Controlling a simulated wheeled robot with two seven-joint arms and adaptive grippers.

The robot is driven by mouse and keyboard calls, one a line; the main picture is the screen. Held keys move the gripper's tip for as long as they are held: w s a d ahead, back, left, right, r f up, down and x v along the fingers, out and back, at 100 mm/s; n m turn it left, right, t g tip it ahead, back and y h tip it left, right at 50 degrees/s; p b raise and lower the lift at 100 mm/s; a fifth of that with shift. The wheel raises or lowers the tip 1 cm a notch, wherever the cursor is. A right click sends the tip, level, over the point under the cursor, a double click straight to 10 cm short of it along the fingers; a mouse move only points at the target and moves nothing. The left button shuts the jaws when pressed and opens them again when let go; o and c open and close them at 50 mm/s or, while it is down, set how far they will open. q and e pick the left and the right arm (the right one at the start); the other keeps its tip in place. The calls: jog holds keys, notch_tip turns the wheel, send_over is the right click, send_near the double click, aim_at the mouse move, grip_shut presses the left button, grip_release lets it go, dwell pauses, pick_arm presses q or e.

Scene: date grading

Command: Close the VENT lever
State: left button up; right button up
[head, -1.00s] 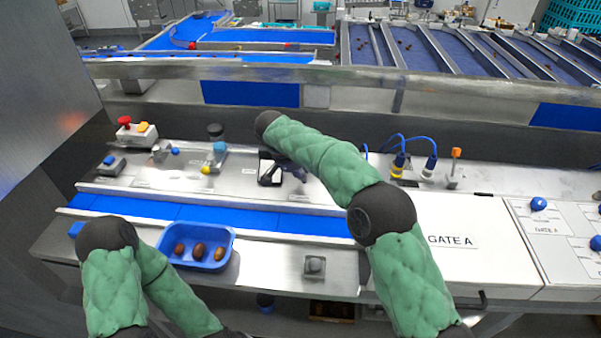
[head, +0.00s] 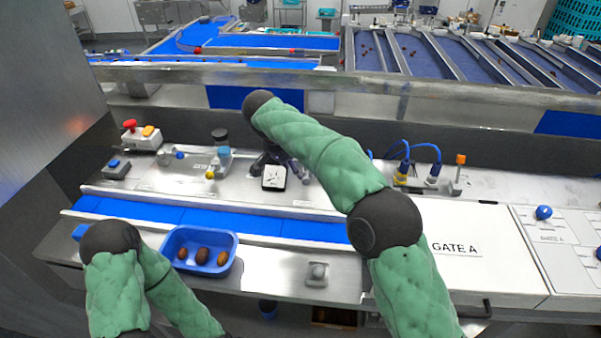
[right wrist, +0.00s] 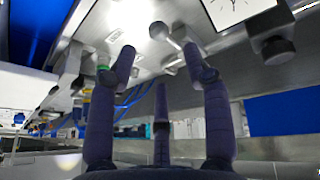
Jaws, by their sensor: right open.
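A pale lever with a round grey knob (right wrist: 160,30) shows in the right wrist view, just beyond and between the fingertips of my right gripper (right wrist: 158,56). The gripper's dark fingers are spread and hold nothing; contact with the knob cannot be made out. In the head view my right gripper (head: 286,162) is behind the white-faced gauge (head: 273,177), partly hidden by it and my arm. The word VENT is not readable in any view, so I cannot confirm which lever bears it. My left arm is at the lower left; its gripper is out of frame.
To the left on the panel are a yellow-knobbed valve (head: 210,175), a blue-knobbed lever (head: 179,155) and a red-button box (head: 142,135). An orange-topped lever (head: 459,172) and blue-cabled connectors stand right. A blue tray (head: 166,250) with dates sits in front.

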jog(key=shift+v, duration=1.8)
